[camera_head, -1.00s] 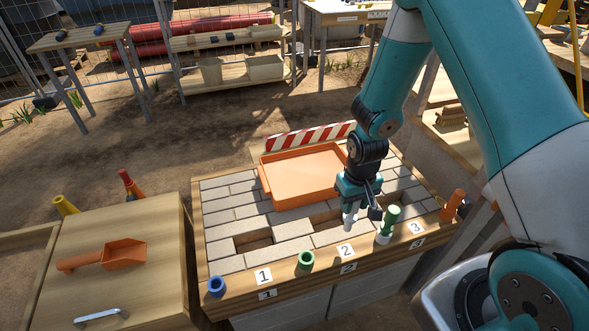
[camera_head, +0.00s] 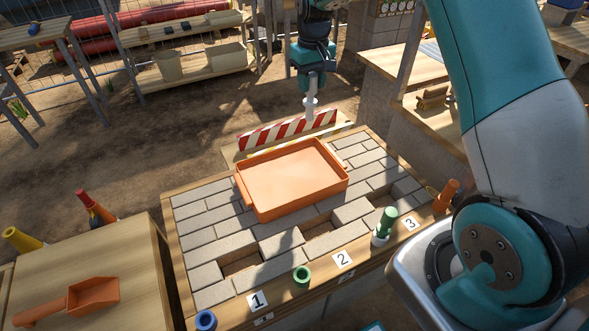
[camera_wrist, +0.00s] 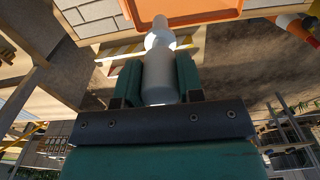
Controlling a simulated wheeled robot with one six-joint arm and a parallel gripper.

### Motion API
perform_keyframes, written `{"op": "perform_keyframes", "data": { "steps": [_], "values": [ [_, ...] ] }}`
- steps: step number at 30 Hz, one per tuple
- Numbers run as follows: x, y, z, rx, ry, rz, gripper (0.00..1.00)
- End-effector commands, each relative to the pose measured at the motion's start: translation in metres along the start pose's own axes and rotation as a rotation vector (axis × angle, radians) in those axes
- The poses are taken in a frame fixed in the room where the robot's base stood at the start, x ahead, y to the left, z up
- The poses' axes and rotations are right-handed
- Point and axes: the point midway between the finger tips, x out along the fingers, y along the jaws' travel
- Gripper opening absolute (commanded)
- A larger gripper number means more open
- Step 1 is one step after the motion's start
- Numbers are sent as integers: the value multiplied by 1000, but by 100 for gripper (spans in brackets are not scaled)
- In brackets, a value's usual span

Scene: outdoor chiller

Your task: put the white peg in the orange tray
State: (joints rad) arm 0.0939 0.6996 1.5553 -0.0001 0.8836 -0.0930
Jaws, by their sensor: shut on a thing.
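My gripper (camera_head: 311,92) is shut on the white peg (camera_head: 310,107), which hangs upright below it. In the head view they are above and behind the orange tray (camera_head: 243,190), in front of the striped board's upper edge. The tray lies on the brick-topped table and looks empty. In the wrist view the white peg (camera_wrist: 159,78) sits between the two green fingers (camera_wrist: 158,80), its narrower end pointing toward the top of the picture.
A red-and-white striped board (camera_head: 288,130) stands behind the tray. A green peg (camera_head: 385,222) in a white holder, an orange peg (camera_head: 446,196), a green ring (camera_head: 302,276) and a blue ring (camera_head: 206,320) line the front edge. An orange scoop (camera_head: 92,294) lies on the left table.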

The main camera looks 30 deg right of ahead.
Motion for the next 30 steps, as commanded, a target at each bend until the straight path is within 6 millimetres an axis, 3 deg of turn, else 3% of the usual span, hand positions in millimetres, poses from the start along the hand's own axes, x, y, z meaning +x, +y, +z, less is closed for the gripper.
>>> {"op": "perform_keyframes", "data": {
  "steps": [4, 15, 30],
  "values": [
    [26, 2, 1, 1, -10, -1, 0],
    [127, 3, 2, 3, -9, -1, 0],
    [190, 2, 1, 3, -4, 0, 0]
  ]
}}
